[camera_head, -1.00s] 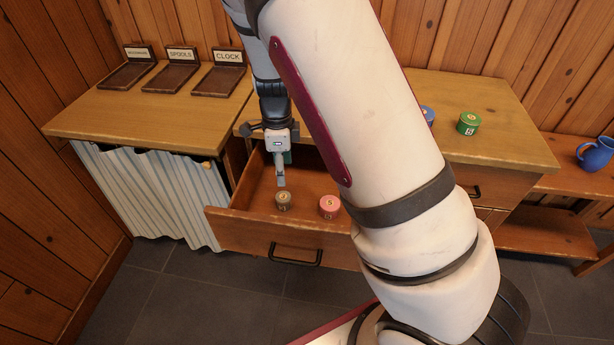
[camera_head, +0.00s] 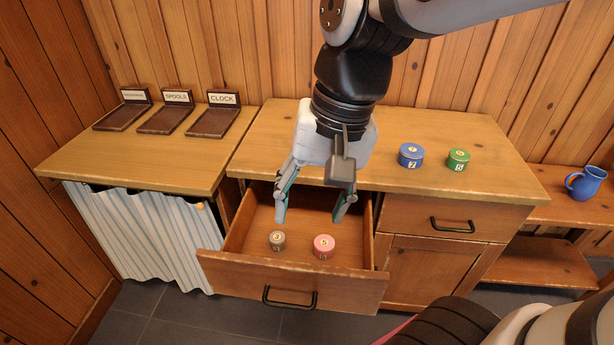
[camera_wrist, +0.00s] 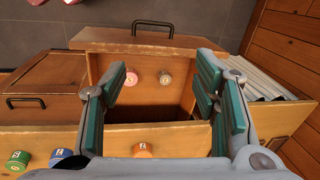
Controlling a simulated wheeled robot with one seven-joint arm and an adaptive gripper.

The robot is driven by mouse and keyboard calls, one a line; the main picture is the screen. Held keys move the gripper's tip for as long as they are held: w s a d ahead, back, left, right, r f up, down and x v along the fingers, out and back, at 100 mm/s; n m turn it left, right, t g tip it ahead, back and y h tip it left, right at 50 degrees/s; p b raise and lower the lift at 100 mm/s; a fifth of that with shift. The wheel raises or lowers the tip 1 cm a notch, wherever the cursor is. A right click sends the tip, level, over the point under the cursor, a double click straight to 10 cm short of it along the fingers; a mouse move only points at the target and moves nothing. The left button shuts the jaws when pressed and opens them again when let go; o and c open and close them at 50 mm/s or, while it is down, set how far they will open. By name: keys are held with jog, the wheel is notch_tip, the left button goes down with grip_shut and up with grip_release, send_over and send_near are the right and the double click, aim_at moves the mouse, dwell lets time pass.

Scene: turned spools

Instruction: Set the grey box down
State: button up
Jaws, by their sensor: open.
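The grey box, a small round grey-brown container with a pale numbered label (camera_head: 277,240), stands upright on the floor of the open drawer (camera_head: 290,273), near its front left. It also shows in the wrist view (camera_wrist: 165,77), beside a pink round box (camera_wrist: 131,78). My gripper (camera_head: 310,219) is open and empty, with its teal-padded fingers spread and pointing down above the drawer. The box is clear of both fingers. In the wrist view the box shows between the two fingers (camera_wrist: 160,92), farther off.
The pink box (camera_head: 324,246) stands right of the grey one. Blue (camera_head: 411,155) and green (camera_head: 458,160) boxes stand on the counter; an orange one (camera_wrist: 142,150) shows there only in the wrist view.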

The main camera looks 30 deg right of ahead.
jog(key=s+d+n+h, duration=0.1)
jog(key=s+d+n, duration=0.1)
jog(key=s+n, duration=0.3)
jog(key=s, duration=0.4)
jog(key=shift+s+r+n+t+h, duration=0.2)
jog(key=shift+r+n+t+h, duration=0.1)
jog(key=shift+r+t+h, duration=0.1)
notch_tip(320, 180, up, 12)
jog(key=t+p, duration=0.2)
jog(key=p, duration=0.8)
jog(key=shift+d+f, duration=0.15)
jog(key=shift+f, duration=0.1)
jog(key=shift+w, duration=0.1)
